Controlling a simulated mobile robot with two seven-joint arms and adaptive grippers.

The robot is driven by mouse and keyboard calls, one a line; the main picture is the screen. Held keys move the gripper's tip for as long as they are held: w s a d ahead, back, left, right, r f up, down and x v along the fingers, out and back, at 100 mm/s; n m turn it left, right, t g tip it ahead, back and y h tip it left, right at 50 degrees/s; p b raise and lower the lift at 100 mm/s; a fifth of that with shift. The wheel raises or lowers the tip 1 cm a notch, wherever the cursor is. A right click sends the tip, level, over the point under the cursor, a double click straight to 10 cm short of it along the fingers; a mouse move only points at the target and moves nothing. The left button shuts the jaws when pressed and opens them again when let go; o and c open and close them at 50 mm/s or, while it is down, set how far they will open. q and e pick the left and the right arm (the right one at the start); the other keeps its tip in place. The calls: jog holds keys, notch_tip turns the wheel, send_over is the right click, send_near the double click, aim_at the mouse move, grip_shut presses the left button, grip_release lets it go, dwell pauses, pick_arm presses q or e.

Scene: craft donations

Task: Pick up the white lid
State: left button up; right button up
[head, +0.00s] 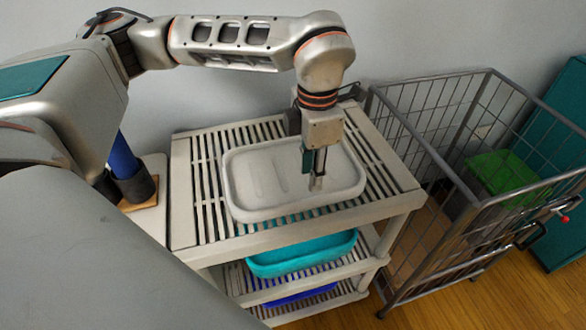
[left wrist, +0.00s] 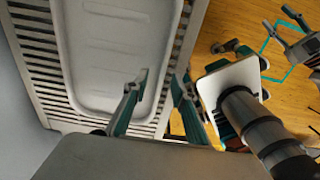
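The white lid (head: 265,180) is a shallow rounded tray shape with a raised rim, lying flat on the top slatted shelf. It also fills the upper left of the left wrist view (left wrist: 118,45). My left gripper (head: 316,182) points down over the lid's right part in the head view. In the left wrist view my left gripper (left wrist: 160,80) has its two fingers apart, with the lid's right rim between them in the picture. I cannot tell whether a finger touches the rim.
The light slatted rack (head: 395,190) carries the lid. A turquoise bin (head: 300,257) sits on its middle shelf and a blue bin (head: 300,296) lower down. A wire cage cart (head: 480,205) stands close on the right, with a green item (head: 505,170) inside. A wall is behind.

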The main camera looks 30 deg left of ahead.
aim_at(308, 199)
pick_arm(q)
jog(key=f, duration=0.3)
jog(key=s+f, duration=0.1)
jog(key=f, duration=0.1)
jog(key=shift+s+f+b, duration=0.2)
jog(key=shift+f+b, duration=0.1)
jog(key=shift+f, duration=0.1)
jog(key=shift+w+f, duration=0.1)
jog(key=shift+f, duration=0.3)
jog(key=shift+d, duration=0.1)
grip_shut()
